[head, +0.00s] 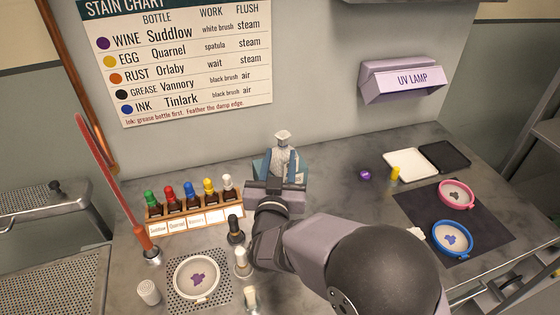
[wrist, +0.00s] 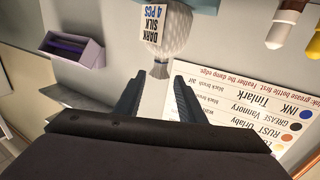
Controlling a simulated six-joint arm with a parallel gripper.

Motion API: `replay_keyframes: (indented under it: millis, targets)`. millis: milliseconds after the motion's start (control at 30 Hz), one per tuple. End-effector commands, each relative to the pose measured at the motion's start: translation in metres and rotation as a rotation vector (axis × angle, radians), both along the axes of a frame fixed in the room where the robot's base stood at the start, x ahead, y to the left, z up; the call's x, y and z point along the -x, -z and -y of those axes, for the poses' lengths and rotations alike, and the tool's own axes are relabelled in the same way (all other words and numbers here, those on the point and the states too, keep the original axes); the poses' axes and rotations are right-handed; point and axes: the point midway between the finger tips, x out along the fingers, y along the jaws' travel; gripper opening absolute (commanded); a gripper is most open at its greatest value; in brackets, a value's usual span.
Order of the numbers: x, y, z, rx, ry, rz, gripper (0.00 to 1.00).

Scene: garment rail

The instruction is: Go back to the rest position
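My gripper (head: 283,172) is over the back middle of the grey bench (head: 335,165), in front of the wall. Its two fingers are apart, and in the wrist view the space between the fingertips (wrist: 158,82) looks empty. A pale bag with a tied neck (head: 283,150) shows at the fingers in the head view. In the wrist view the bag (wrist: 172,38), labelled "DARK SILK 4 PCS", lies beyond the fingertips. I cannot tell whether a finger touches it. My gripper and arm hide part of the bag and the bench below.
Bottles in a wooden rack (head: 195,222) stand left of my gripper. A white hoop with a purple stain (head: 180,291) lies in front of them. A UV lamp (head: 402,80) juts from the wall at right. Pink (head: 474,197) and blue (head: 436,244) hoops lie on a dark mat (head: 420,205).

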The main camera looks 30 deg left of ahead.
Motion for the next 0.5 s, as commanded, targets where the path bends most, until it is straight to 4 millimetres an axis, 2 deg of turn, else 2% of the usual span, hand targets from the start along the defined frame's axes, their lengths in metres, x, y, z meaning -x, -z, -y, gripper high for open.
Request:
replay_keyframes:
  millis: [500]
  targets:
    - [-0.0029, -0.0016, 0.0024, 0.003, -0.004, -0.010, 0.36]
